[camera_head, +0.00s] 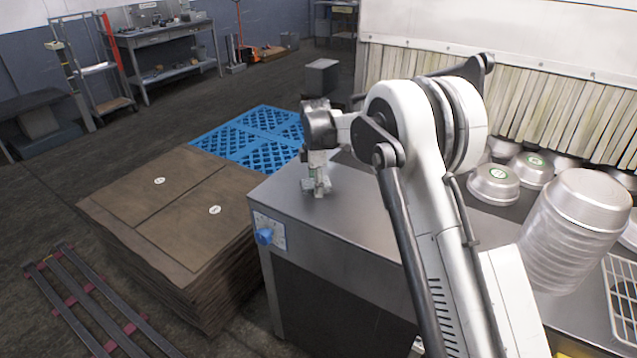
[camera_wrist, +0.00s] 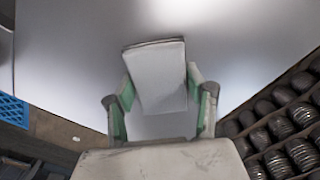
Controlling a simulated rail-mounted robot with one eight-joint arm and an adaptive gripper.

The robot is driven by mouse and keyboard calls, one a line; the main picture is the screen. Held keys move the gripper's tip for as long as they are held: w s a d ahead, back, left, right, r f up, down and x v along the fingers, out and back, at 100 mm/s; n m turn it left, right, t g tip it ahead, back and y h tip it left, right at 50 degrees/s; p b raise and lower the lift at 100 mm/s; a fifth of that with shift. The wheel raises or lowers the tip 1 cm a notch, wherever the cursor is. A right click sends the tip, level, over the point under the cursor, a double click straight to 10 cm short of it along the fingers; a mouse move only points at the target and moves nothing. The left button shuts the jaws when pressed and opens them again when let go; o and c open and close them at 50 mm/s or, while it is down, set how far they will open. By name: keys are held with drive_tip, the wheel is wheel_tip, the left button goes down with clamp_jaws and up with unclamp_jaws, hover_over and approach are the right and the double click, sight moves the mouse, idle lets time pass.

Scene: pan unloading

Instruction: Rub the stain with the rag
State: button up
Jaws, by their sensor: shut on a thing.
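My gripper (camera_head: 317,188) points down over the left end of the steel table (camera_head: 350,222). In the wrist view, my gripper (camera_wrist: 161,98) has its two green-padded fingers on either side of a folded, pale grey rag (camera_wrist: 158,72) and is shut on it. The rag lies flat-looking between the fingers and reaches out past them. I cannot tell whether it touches the steel top. I make out no stain on the visible steel; part of the top is hidden behind my arm and under the rag.
A stack of round metal pans (camera_head: 575,235) and several upturned pans (camera_head: 494,183) stand on the right. A wire rack (camera_head: 624,300) is at the right edge. Stacked brown sheets (camera_head: 165,205) and a blue pallet (camera_head: 250,135) lie left of the table. A blue knob (camera_head: 264,237) sticks out in front.

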sight(307, 199)
drive_tip(key=shift+s+a+f+b, duration=0.1)
drive_tip(key=shift+s+a+b, duration=0.25)
drive_tip(key=shift+s, duration=0.45)
drive_tip(key=shift+s+a+r+b, duration=0.15)
drive_tip(key=shift+s+a, duration=0.3)
drive_tip(key=shift+s, duration=0.3)
drive_tip(key=shift+s+a+f+b, duration=0.15)
drive_tip(key=shift+s+a+b, duration=0.2)
drive_tip(key=shift+s, duration=0.45)
drive_tip(key=shift+w+d, duration=0.4)
drive_tip(key=shift+w, duration=0.45)
drive_tip(key=shift+w+d, duration=0.4)
drive_tip(key=shift+w, duration=0.45)
drive_tip(key=shift+w+d, duration=0.4)
drive_tip(key=shift+w, duration=0.25)
drive_tip(key=shift+w+d, duration=0.4)
drive_tip(key=shift+w, duration=0.4)
drive_tip(key=shift+w+d, duration=0.45)
drive_tip(key=shift+w, duration=0.3)
drive_tip(key=shift+w+d, duration=0.4)
drive_tip(key=shift+w, duration=0.4)
drive_tip(key=shift+w+r, duration=0.15)
drive_tip(key=shift+r, duration=0.15)
wheel_tip(307, 199, up, 8)
drive_tip(key=p, duration=0.2)
drive_tip(key=shift+p, duration=0.35)
